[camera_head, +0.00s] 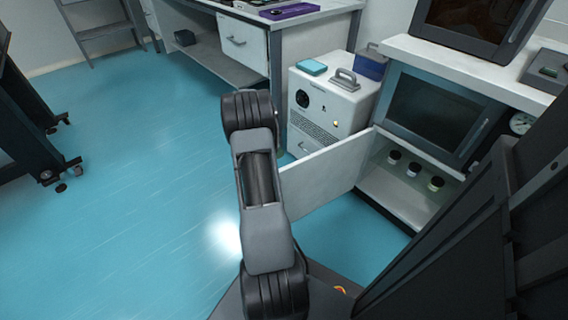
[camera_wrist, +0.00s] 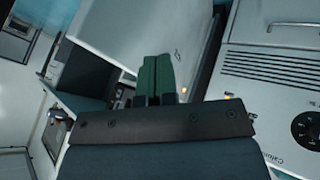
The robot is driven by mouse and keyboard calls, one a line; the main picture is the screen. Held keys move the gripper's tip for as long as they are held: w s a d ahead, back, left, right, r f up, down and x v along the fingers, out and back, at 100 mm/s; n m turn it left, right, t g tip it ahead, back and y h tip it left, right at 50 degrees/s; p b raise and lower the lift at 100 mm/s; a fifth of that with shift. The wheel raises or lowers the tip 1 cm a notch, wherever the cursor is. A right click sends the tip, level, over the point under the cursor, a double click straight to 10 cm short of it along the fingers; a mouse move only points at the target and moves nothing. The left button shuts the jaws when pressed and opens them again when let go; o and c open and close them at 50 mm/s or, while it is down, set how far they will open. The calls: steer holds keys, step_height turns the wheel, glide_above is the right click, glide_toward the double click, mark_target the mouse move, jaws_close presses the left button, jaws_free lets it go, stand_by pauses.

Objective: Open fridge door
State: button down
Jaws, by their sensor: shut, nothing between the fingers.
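The fridge door (camera_head: 325,172) is a plain white panel that stands swung outward from the low white fridge compartment (camera_head: 395,200). Several small dark-lidded jars show inside the compartment. In the wrist view the white door panel (camera_wrist: 125,28) fills the upper middle. My gripper (camera_wrist: 155,72) has green fingers that are shut together with nothing between them. The fingers overlap the door panel in that view, near its edge; I cannot tell whether they touch it. In the head view my arm reaches down the middle and the gripper is hidden.
A white boxy instrument (camera_head: 330,100) stands beside the open door and fills the right of the wrist view (camera_wrist: 270,60). A dark-windowed unit (camera_head: 440,112) sits above the compartment. A drawer bench (camera_head: 243,42) stands behind. Blue floor (camera_head: 130,190) is clear at left.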

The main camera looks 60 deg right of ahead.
steer(key=shift+s+a+f+b, duration=0.1)
steer(key=shift+s+a+b, duration=0.35)
steer(key=shift+s, duration=0.5)
steer(key=shift+s+a+f+b, duration=0.1)
steer(key=shift+s+a+b, duration=0.1)
steer(key=shift+s+a, duration=0.55)
steer(key=shift+s+d, duration=0.2)
steer(key=shift+d, duration=0.05)
steer(key=shift+s, duration=0.1)
